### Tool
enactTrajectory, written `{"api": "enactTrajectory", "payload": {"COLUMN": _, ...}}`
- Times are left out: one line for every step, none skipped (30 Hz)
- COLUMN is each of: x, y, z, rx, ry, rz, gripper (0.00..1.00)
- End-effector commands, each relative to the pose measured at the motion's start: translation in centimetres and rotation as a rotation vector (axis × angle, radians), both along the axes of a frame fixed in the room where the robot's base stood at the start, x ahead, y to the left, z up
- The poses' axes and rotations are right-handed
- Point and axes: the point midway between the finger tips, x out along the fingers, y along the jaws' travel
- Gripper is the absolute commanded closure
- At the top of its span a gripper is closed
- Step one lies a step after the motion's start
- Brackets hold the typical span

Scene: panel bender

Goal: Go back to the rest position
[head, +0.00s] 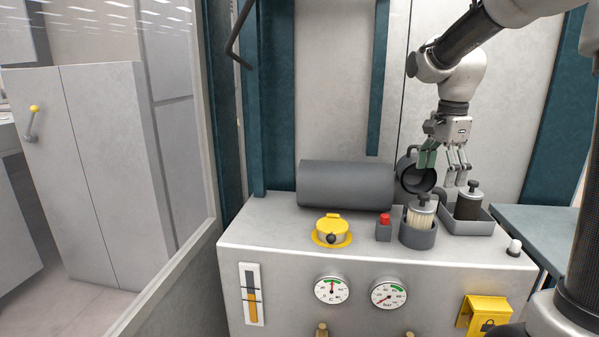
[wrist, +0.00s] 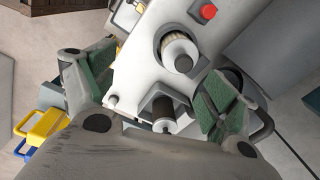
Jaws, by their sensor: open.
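My gripper (head: 443,160) hangs from my arm above the right part of the machine top, fingers pointing down. It is open, and nothing is between its fingers. In the wrist view my gripper's green finger pads (wrist: 155,95) are spread wide apart. Below it a dark cylinder with a knob (head: 468,201) stands in a grey square tray (head: 488,228). A pale filter-like cylinder with a grey cap (head: 421,212) sits in a round grey holder (head: 418,238) to the left. Both cylinders also show between the fingers in the wrist view.
The grey machine top (head: 270,220) holds a large grey drum (head: 345,185), an open round lid (head: 408,168) close to my gripper, a yellow cap (head: 332,228) and a red button (head: 385,219). A teal table (head: 550,230) stands at right. A glass panel borders the left.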

Motion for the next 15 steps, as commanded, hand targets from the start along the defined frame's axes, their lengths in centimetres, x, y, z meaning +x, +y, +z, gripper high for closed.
{"api": "enactTrajectory", "payload": {"x": -2.5, "y": 0.1, "z": 1.2, "rx": -0.009, "ry": -0.034, "rz": 0.111, "gripper": 0.14}}
{"api": "enactTrajectory", "payload": {"x": -4.0, "y": 0.1, "z": 1.7, "rx": -0.017, "ry": -0.053, "rz": 0.192, "gripper": 0.14}}
{"api": "enactTrajectory", "payload": {"x": -6.0, "y": 0.1, "z": 2.2, "rx": -0.031, "ry": -0.076, "rz": 0.303, "gripper": 0.14}}
{"api": "enactTrajectory", "payload": {"x": -7.5, "y": 0.1, "z": 2.4, "rx": -0.043, "ry": -0.093, "rz": 0.385, "gripper": 0.14}}
{"api": "enactTrajectory", "payload": {"x": -9.0, "y": 0.1, "z": 2.5, "rx": -0.056, "ry": -0.11, "rz": 0.467, "gripper": 0.14}}
{"api": "enactTrajectory", "payload": {"x": -11.0, "y": 0.2, "z": 2.6, "rx": -0.077, "ry": -0.133, "rz": 0.577, "gripper": 0.14}}
{"api": "enactTrajectory", "payload": {"x": -12.4, "y": 0.2, "z": 2.6, "rx": -0.093, "ry": -0.148, "rz": 0.657, "gripper": 0.14}}
{"api": "enactTrajectory", "payload": {"x": -13.8, "y": 0.2, "z": 2.5, "rx": -0.111, "ry": -0.164, "rz": 0.738, "gripper": 0.14}}
{"api": "enactTrajectory", "payload": {"x": -15.5, "y": 0.2, "z": 2.2, "rx": -0.137, "ry": -0.183, "rz": 0.838, "gripper": 0.14}}
{"api": "enactTrajectory", "payload": {"x": -16.7, "y": 0.2, "z": 2.0, "rx": -0.156, "ry": -0.196, "rz": 0.911, "gripper": 0.14}}
{"api": "enactTrajectory", "payload": {"x": -17.8, "y": 0.3, "z": 1.7, "rx": -0.175, "ry": -0.206, "rz": 0.979, "gripper": 0.14}}
{"api": "enactTrajectory", "payload": {"x": -19.1, "y": 0.3, "z": 1.2, "rx": -0.199, "ry": -0.22, "rz": 1.063, "gripper": 0.14}}
{"api": "enactTrajectory", "payload": {"x": -20.0, "y": 0.3, "z": 0.9, "rx": -0.218, "ry": -0.229, "rz": 1.119, "gripper": 0.14}}
{"api": "enactTrajectory", "payload": {"x": -20.8, "y": 0.3, "z": 0.6, "rx": -0.233, "ry": -0.235, "rz": 1.171, "gripper": 0.14}}
{"api": "enactTrajectory", "payload": {"x": -21.6, "y": 0.3, "z": 0.1, "rx": -0.253, "ry": -0.242, "rz": 1.229, "gripper": 0.14}}
